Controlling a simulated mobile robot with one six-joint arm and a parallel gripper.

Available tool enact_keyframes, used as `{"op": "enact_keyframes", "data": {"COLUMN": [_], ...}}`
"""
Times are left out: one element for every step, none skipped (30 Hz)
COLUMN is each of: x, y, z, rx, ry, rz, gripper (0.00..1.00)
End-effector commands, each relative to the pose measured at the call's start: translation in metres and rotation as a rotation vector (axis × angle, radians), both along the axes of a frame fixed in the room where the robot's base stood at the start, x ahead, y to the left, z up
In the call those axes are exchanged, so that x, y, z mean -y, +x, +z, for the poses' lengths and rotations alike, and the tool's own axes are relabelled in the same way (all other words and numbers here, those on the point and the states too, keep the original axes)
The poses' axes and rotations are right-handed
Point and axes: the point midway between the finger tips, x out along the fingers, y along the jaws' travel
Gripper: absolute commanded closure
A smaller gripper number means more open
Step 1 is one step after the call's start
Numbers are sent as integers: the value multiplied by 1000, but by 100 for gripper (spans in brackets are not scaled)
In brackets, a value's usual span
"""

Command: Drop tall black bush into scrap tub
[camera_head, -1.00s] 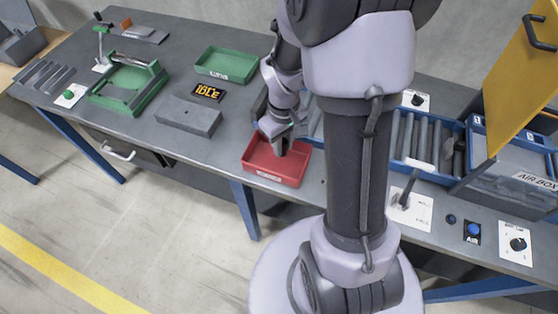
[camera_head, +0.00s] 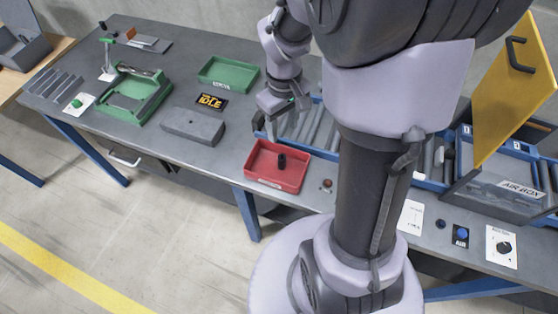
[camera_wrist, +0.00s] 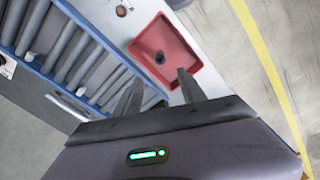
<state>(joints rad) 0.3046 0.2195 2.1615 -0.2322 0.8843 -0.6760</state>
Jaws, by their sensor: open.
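The red scrap tub (camera_head: 259,172) sits near the front edge of the bench, and it also shows in the wrist view (camera_wrist: 184,40). The tall black bush (camera_head: 281,161) stands upright inside the tub. In the wrist view the bush (camera_wrist: 160,58) appears as a dark round end against the red floor. My gripper (camera_head: 283,122) is open and empty, above and behind the tub, apart from the bush. Its two fingers also show in the wrist view (camera_wrist: 158,92), with nothing between them.
A blue-framed roller track (camera_head: 313,128) lies behind and right of the tub. A green tray (camera_head: 228,73), an IDLE display (camera_head: 211,102) and a grey block (camera_head: 193,126) stand to the left. A yellow panel (camera_head: 500,90) rises over the blue air box at right.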

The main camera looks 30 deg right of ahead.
Motion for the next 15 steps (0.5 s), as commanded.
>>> {"op": "enact_keyframes", "data": {"x": [0, 0, 0, 0, 0, 0, 0, 0, 0, 0, 0, 0, 0, 0, 0], "y": [0, 0, 0, 0, 0, 0, 0, 0, 0, 0, 0, 0, 0, 0, 0], "z": [18, 24, 31, 36, 40, 43, 46, 47, 48, 48, 48, 48, 48, 48, 48], "rx": [3, 2, 2, 1, 1, 0, 0, 0, -1, -1, -1, -1, -1, -1, -1], "ry": [-1, -1, -1, -1, -1, 0, 0, 0, 0, 0, 0, 0, 1, 1, 0], "rz": [-1, -1, 0, 0, 1, 0, 0, 0, 0, 0, 0, 0, 0, 0, 0], "gripper": [52, 52, 52, 52, 52, 52, 52, 52, 52, 52, 52, 52, 52, 52, 52]}}
